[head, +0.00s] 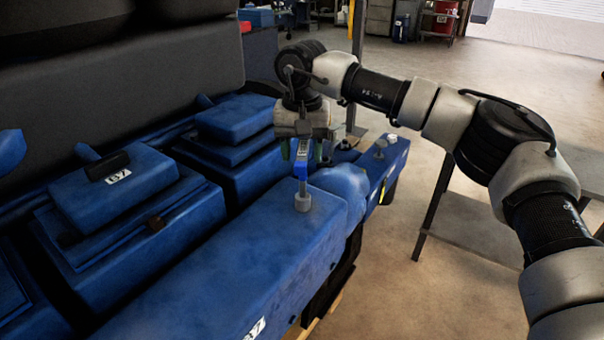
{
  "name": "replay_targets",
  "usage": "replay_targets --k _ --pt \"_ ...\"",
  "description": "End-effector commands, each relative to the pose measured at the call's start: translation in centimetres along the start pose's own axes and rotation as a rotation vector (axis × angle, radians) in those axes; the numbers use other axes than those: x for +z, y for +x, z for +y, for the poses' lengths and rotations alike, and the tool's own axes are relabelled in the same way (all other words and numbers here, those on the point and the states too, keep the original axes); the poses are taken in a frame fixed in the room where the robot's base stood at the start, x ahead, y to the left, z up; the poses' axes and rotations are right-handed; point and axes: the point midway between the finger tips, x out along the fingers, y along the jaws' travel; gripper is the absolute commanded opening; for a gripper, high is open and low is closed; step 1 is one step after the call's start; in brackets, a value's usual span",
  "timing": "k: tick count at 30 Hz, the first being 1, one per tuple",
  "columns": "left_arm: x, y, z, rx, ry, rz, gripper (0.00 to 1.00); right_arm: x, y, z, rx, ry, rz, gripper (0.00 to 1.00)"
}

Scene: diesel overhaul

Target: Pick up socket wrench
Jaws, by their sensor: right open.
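The socket wrench (303,190) stands upright on the top face of the blue engine block (230,250), near its far right end. My right gripper (302,158) points down over the wrench from above. Its fingers are open, one on each side of the wrench's upper part. I cannot tell whether they touch it. The top of the wrench is hidden by the gripper. My left gripper is not in view.
Blue raised covers (115,185) line the engine's left side, below a large dark cylinder part. A low metal table (470,230) stands at right under my right arm. Open concrete floor lies beyond.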

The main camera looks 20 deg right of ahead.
Motion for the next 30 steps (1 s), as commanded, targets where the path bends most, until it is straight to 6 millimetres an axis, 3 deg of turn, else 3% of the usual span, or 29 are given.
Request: replay_targets --k 4,13,23,30 --pt "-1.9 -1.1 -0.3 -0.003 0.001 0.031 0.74 0.0 1.6 0.1 -0.001 0.002 -0.001 0.51" --pt "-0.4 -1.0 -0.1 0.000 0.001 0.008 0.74 0.0 2.1 0.0 -0.001 0.002 0.001 0.50" --pt "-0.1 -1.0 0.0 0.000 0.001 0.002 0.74 0.0 2.1 0.0 -0.002 0.001 0.001 0.00" --pt "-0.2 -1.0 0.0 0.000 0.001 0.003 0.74 0.0 2.0 0.0 -0.003 0.002 0.002 0.00"
